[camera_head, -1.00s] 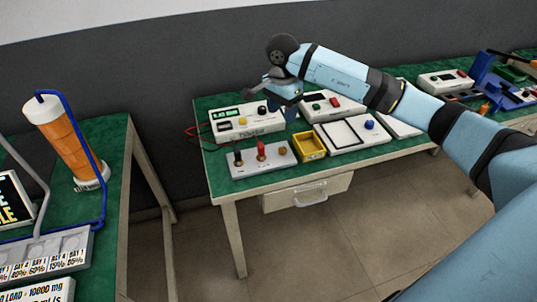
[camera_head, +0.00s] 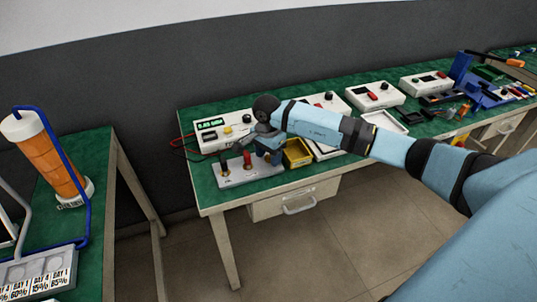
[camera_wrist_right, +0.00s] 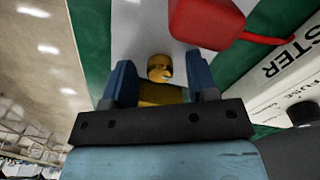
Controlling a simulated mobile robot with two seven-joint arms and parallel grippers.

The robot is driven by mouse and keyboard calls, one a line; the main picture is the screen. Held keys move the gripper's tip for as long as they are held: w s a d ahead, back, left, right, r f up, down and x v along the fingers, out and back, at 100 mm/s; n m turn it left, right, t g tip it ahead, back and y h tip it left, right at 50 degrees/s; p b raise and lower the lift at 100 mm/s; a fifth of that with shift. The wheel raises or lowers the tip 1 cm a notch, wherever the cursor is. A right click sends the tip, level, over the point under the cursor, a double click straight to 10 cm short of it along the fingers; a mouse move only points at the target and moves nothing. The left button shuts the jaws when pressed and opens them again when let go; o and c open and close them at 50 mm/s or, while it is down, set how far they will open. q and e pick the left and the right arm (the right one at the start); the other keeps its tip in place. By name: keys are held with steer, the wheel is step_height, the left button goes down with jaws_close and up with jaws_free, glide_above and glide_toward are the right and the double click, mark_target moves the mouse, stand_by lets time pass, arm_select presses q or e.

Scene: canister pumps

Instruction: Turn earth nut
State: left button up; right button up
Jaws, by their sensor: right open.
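The earth nut (camera_wrist_right: 160,93) is the brass-coloured fitting on the grey terminal board (camera_head: 255,176). In the right wrist view its round brass top (camera_wrist_right: 160,68) shows between the two blue fingers of my right gripper (camera_wrist_right: 161,78). The fingers are open, one on each side of the brass fitting, with a visible gap around its top; contact lower down cannot be told. In the head view my right gripper (camera_head: 268,148) is over the right end of the board and hides most of the nut. My left gripper is not in view.
A red terminal (camera_head: 247,160) stands beside the brass one, and a black terminal (camera_head: 224,168) stands further left. The white tester (camera_head: 212,140) is behind the board. A yellow bin (camera_head: 298,154) is close on the right. Other instruments fill the bench's right side.

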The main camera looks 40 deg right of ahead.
steer(key=c, duration=0.9)
steer(key=shift+m, duration=0.3)
